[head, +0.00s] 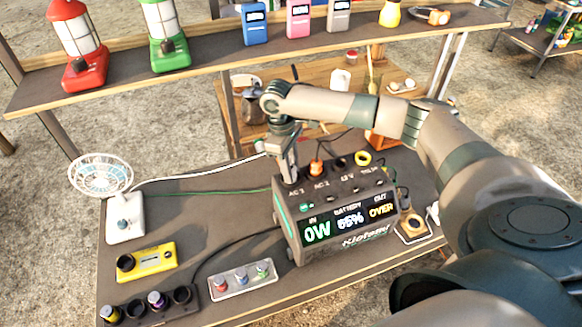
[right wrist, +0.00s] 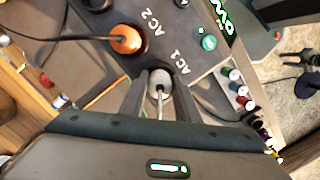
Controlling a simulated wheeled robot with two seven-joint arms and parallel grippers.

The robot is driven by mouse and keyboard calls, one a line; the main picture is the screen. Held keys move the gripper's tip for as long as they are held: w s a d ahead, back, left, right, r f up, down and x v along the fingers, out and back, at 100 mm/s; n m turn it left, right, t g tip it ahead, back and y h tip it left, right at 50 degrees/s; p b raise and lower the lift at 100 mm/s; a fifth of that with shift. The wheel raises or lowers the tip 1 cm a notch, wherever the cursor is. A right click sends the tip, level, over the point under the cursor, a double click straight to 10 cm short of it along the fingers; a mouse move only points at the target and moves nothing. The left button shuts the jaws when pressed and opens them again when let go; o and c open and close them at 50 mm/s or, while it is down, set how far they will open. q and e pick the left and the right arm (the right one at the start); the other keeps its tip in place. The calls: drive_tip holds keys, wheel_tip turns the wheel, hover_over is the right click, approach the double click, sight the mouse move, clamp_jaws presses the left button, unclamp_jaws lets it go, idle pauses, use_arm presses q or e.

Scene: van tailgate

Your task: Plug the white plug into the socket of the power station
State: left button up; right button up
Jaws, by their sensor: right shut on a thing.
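The dark power station (head: 342,215) stands on the lower table, its screen reading 0W IN, 55% and OVER. Its top has the sockets labelled AC 1 and AC 2. My right gripper (head: 289,172) points down over AC 1. In the right wrist view it (right wrist: 160,92) is shut on the white plug (right wrist: 158,78), beside the AC 1 label. The fingers hide the socket, so I cannot tell how deep the plug sits. An orange plug (head: 316,168) is in AC 2. A two-pronged dark shape, seemingly my left gripper (right wrist: 286,72), shows open and empty in the right wrist view.
A white fan (head: 124,215) with a white cable stands at the left. A yellow device (head: 146,263), a tray of small coloured items (head: 243,292) and dark cylinders (head: 145,306) lie in front. An upper shelf (head: 215,62) holds lanterns and boxes.

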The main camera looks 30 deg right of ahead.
drive_tip(key=o, duration=1.1)
drive_tip(key=shift+r, duration=0.1)
drive_tip(key=shift+w+r+b, duration=0.15)
drive_tip(key=shift+r+b, duration=0.15)
drive_tip(key=shift+r, duration=0.15)
drive_tip(key=shift+w+a+r+b, duration=0.3)
drive_tip(key=shift+r+b, duration=0.35)
drive_tip(key=shift+r, duration=2.05)
drive_tip(key=shift+w+a+r+b, duration=0.15)
drive_tip(key=shift+w+r+b, duration=0.35)
drive_tip(key=shift+r, duration=2.15)
drive_tip(key=shift+w+a+r+b, duration=0.2)
drive_tip(key=shift+r+b, duration=0.55)
drive_tip(key=shift+r, duration=1.95)
